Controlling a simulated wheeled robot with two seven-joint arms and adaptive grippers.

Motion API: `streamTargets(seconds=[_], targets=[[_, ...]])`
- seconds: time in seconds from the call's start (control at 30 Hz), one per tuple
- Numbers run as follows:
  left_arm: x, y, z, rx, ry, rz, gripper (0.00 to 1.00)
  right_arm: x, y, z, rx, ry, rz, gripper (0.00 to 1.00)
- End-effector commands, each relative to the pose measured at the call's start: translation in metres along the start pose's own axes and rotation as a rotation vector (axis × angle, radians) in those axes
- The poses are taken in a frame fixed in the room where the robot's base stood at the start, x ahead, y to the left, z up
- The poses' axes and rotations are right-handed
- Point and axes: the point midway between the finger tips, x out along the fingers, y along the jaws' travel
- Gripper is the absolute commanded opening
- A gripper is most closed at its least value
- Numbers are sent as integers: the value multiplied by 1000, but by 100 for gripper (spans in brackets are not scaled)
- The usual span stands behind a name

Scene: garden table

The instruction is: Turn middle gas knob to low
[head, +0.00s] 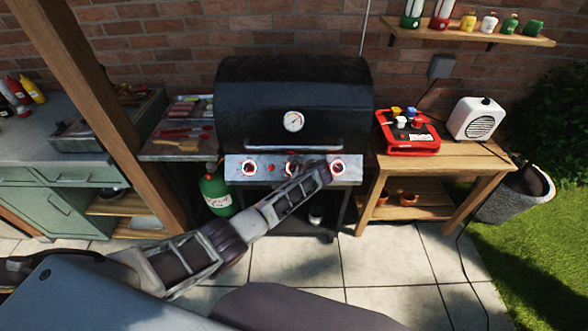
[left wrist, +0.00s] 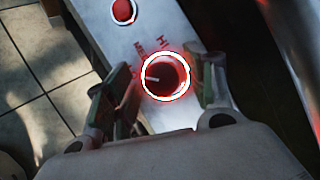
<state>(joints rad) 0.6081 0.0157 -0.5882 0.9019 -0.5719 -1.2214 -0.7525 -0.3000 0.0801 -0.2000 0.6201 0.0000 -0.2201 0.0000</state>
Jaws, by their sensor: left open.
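The grill's control panel (head: 231,168) carries a row of red-ringed knobs. The left knob (head: 249,168) and right knob (head: 337,168) show clearly; my left gripper (head: 304,165) partly covers the middle one. In the left wrist view the open left gripper (left wrist: 166,88) has a finger on each side of a dark red knob (left wrist: 166,77) with a glowing ring, apparently the middle knob. The knob's pale pointer faces left, towards printed letters that include HI and MED. I cannot tell whether the fingers touch it. My right gripper is not in view.
A red button (left wrist: 123,10) is on the panel near the knob. The closed black grill lid (head: 250,95) is above the panel. A green gas bottle (head: 217,192) stands below left. A wooden side table (head: 460,160) with a red tray (head: 405,145) is at right.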

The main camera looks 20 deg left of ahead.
Motion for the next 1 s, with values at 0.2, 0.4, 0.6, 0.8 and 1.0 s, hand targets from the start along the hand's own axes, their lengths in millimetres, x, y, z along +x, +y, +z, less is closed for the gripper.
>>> streamTargets(seconds=[0.2,0.4,0.6,0.8,1.0], targets=[[-2,-1,0,0,1,-1,55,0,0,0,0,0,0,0],[-10,-1,-1,0,2,-2,55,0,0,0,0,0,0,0],[-24,-1,-1,-1,2,-3,55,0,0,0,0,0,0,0],[-40,0,0,0,1,-2,55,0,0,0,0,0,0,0],[-59,0,0,-1,2,-2,55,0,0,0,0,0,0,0]])
